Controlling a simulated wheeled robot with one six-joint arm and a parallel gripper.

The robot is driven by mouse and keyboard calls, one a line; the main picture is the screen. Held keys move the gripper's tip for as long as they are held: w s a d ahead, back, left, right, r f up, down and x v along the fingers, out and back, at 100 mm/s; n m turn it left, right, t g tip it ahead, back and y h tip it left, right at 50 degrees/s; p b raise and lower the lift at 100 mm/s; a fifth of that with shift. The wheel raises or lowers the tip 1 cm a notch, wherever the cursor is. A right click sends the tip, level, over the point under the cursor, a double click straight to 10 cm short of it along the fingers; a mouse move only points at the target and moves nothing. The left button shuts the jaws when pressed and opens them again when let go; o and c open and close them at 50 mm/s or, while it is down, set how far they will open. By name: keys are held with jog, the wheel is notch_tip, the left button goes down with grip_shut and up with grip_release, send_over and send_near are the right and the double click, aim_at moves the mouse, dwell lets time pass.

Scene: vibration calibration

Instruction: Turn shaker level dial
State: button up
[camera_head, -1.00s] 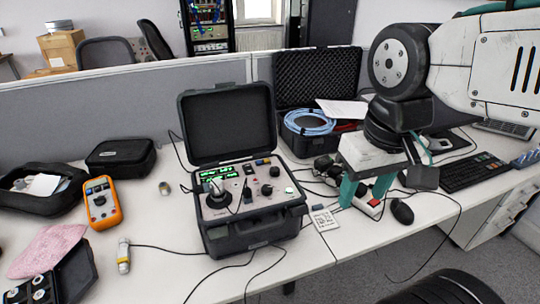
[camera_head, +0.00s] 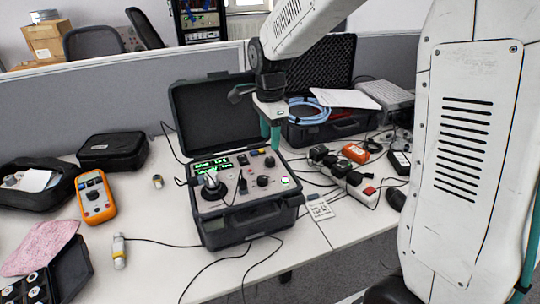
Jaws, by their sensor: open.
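The shaker unit is an open black case (camera_head: 255,218) with a grey control panel (camera_head: 232,200). The panel has lit green readouts (camera_head: 212,165), a large round black fitting (camera_head: 213,186) at left and smaller black knobs at right. One black knob (camera_head: 263,181) is near the panel's right side and another small one (camera_head: 270,162) is behind it. I cannot read which is the level dial. My gripper (camera_head: 271,141) points down with its teal fingers apart and empty. It appears above the back right of the panel, touching no knob that I can see.
The raised case lid (camera_head: 212,118) stands behind the panel. A power strip (camera_head: 350,180) with plugs and cables lies to the right. An orange multimeter (camera_head: 95,197) and a black pouch (camera_head: 113,150) are at left. My arm covers the right side of the view.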

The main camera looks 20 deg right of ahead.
aim_at(270, 159)
notch_tip(270, 159, down, 7)
jog(key=shift+f, duration=0.15)
jog(key=shift+c, duration=0.2)
jog(key=c, duration=0.9)
